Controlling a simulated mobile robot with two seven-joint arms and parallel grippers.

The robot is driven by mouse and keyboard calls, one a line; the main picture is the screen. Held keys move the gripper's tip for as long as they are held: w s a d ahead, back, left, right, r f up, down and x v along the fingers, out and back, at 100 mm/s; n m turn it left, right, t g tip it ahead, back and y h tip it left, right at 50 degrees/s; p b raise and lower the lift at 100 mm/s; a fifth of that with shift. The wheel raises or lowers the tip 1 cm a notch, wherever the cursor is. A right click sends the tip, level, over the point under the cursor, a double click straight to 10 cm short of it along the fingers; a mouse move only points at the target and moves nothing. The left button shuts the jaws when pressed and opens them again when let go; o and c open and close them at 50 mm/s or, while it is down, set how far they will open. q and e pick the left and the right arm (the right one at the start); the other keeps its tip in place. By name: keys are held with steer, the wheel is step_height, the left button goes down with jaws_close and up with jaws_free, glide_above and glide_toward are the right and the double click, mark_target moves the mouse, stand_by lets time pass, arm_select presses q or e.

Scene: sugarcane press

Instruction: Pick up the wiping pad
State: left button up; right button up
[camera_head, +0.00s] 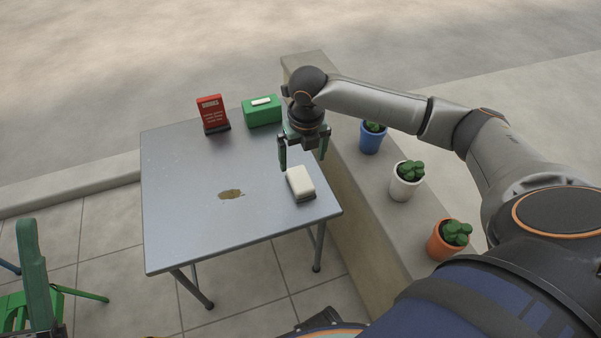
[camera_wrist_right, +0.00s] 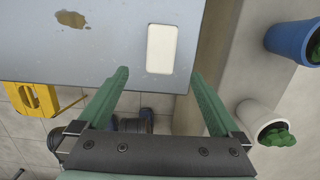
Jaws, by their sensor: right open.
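The wiping pad (camera_head: 301,181) is a white block on a dark base, lying near the right edge of the grey table (camera_head: 190,185). It also shows in the right wrist view (camera_wrist_right: 162,48), beyond the fingertips. My right gripper (camera_head: 302,162) is open and empty, with its green fingers pointing down above the table, just behind the pad in the head view. In the wrist view the pad lies roughly in line with the gap between the fingers (camera_wrist_right: 159,73). One green finger of my left gripper (camera_head: 32,270) shows at the lower left; the rest is cut off.
A brown stain (camera_head: 231,194) marks the table. A red sign (camera_head: 211,112) and a green box (camera_head: 262,111) stand at the back. Blue (camera_head: 371,139), white (camera_head: 403,185) and orange (camera_head: 443,243) plant pots line the ledge at right. A yellow object (camera_wrist_right: 30,98) stands below the table.

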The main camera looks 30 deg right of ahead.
mark_target(301, 178)
steer(key=f, duration=0.2)
steer(key=f+b, duration=0.1)
steer(key=f, duration=0.1)
steer(key=w+f+b, duration=0.1)
steer(key=f, duration=0.1)
steer(key=f+b, duration=0.2)
steer(key=f, duration=0.1)
steer(key=w+f+b, duration=0.1)
steer(key=f, duration=0.1)
steer(key=shift+d+f, duration=0.1)
steer(key=shift+d, duration=0.25)
arm_select(q)
step_height(301, 178, down, 6)
steer(key=n, duration=0.1)
steer(key=shift+w+d+f, duration=0.15)
steer(key=shift+w+d, duration=0.05)
steer(key=shift+d, duration=0.15)
arm_select(e)
steer(key=c, duration=1.4)
steer(key=shift+o, duration=0.2)
steer(key=shift+r, duration=0.25)
